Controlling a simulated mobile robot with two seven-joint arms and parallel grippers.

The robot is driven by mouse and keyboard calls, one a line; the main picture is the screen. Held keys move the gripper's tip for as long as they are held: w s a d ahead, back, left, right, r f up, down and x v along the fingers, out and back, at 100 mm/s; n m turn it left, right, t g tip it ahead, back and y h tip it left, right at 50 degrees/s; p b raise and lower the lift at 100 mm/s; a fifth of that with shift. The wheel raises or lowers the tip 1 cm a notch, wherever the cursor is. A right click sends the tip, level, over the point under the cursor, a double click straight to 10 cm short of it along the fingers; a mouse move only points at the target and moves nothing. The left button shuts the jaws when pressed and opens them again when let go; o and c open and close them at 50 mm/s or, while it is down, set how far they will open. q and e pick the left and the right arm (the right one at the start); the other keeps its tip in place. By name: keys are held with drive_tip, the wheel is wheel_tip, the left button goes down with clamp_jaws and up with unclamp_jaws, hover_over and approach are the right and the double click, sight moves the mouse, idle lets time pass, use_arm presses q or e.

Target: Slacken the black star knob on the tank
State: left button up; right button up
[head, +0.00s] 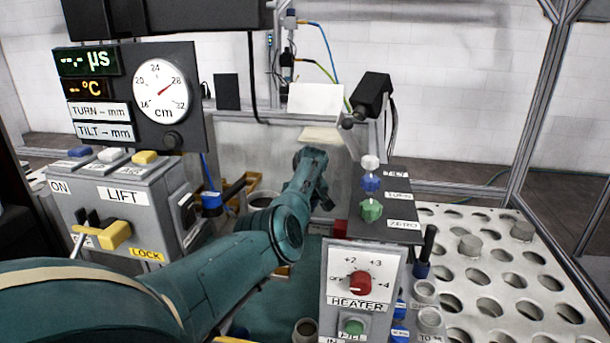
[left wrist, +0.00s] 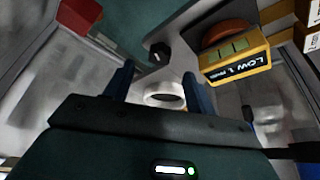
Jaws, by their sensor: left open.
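A small dark knob (left wrist: 160,52) shows in the left wrist view, beyond my fingertips and against a teal surface; it looks like the black star knob, though its lobes are too small to make out. My left gripper (left wrist: 157,84) is open and empty, its two dark fingers apart. The knob lies ahead of the gap between them, not touched. A pale round ring (left wrist: 164,94) shows between the fingers. In the head view my left arm reaches forward to the middle, and its wrist hides the gripper and the knob. My right gripper is not in view.
A yellow box marked LOW (left wrist: 236,62) is close to the right finger. In the head view the LIFT box (head: 125,195) stands left of my arm, the HEATER panel (head: 360,285) right. A holed white rack (head: 510,285) is far right.

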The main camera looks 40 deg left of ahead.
use_arm(q)
drive_tip(key=p+v, duration=0.6)
drive_tip(key=v, duration=0.1)
drive_tip(key=shift+d+r+p, duration=0.15)
drive_tip(key=shift+r+p, duration=0.15)
drive_tip(key=shift+p, duration=0.05)
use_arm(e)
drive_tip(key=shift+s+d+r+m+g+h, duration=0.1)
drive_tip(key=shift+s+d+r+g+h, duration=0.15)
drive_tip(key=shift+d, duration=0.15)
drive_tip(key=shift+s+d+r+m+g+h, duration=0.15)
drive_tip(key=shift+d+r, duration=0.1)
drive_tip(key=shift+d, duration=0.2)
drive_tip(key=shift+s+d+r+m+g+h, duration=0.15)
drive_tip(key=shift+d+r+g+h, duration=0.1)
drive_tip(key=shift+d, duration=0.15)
